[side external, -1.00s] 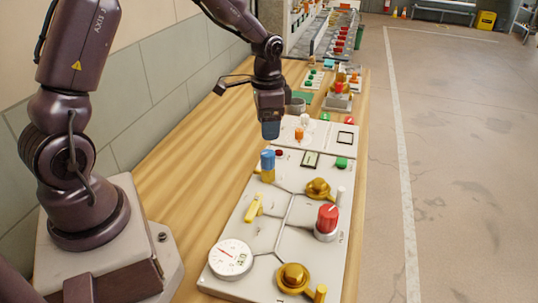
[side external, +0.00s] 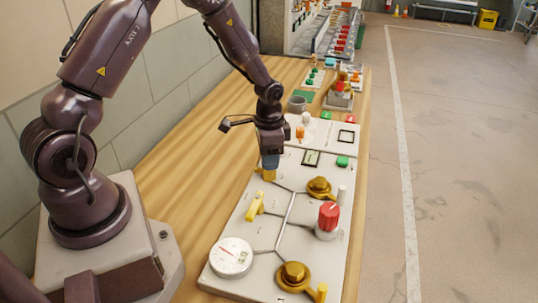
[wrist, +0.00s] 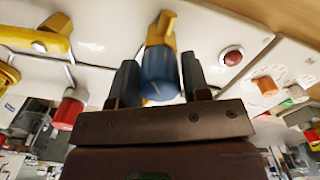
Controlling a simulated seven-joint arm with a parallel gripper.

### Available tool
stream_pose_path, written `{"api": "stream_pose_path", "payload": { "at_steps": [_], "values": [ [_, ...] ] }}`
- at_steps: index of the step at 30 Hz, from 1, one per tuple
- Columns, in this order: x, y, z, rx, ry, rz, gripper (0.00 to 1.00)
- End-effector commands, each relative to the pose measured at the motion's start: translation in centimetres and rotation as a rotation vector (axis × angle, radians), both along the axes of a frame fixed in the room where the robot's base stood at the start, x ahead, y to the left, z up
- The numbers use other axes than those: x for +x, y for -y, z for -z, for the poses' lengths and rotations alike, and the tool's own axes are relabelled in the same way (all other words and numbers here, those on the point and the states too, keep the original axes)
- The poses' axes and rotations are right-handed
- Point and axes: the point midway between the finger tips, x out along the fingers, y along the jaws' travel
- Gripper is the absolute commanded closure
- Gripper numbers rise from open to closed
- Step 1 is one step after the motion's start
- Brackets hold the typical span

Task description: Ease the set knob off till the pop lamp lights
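The blue knob (wrist: 160,72) on a yellow body stands on the pale panel (side external: 262,222); I take it for the set knob. In the wrist view, my gripper (wrist: 160,84) has one dark finger on each side of the blue knob. The fingers look open around it, with a narrow gap at the left; contact is unclear. In the side view, my gripper (side external: 269,160) covers most of the knob, and its yellow body (side external: 269,175) shows below. A dark red dome (wrist: 232,57), perhaps the pop lamp, sits beside the knob and looks unlit.
A white dial gauge (side external: 231,257), a yellow lever (side external: 255,206), a red knob (side external: 328,217) and brass fittings (side external: 294,276) stand on the panel. A green dome (side external: 342,162) sits near its far edge. Bare wooden bench (side external: 190,150) lies left of the panel.

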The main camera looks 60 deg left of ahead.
Motion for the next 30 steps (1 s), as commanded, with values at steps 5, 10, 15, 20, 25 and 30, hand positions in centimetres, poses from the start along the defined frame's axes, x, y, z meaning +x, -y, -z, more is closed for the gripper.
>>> {"api": "stream_pose_path", "payload": {
  "at_steps": [5,10,15,20,25,30],
  "values": [
    [0.0,0.0,-0.02,0.0,0.0,0.0,0.86],
    [-0.01,0.03,-0.02,0.001,-0.001,-0.08,0.86],
    [-0.04,-0.01,-0.02,-0.001,-0.002,-0.161,0.86],
    [-0.04,-0.03,-0.02,-0.001,-0.002,-0.159,0.86],
    [-0.03,-0.02,-0.02,-0.001,-0.002,-0.158,0.37],
    [-0.03,-0.01,-0.02,-0.001,-0.002,-0.158,0.37]
  ]
}}
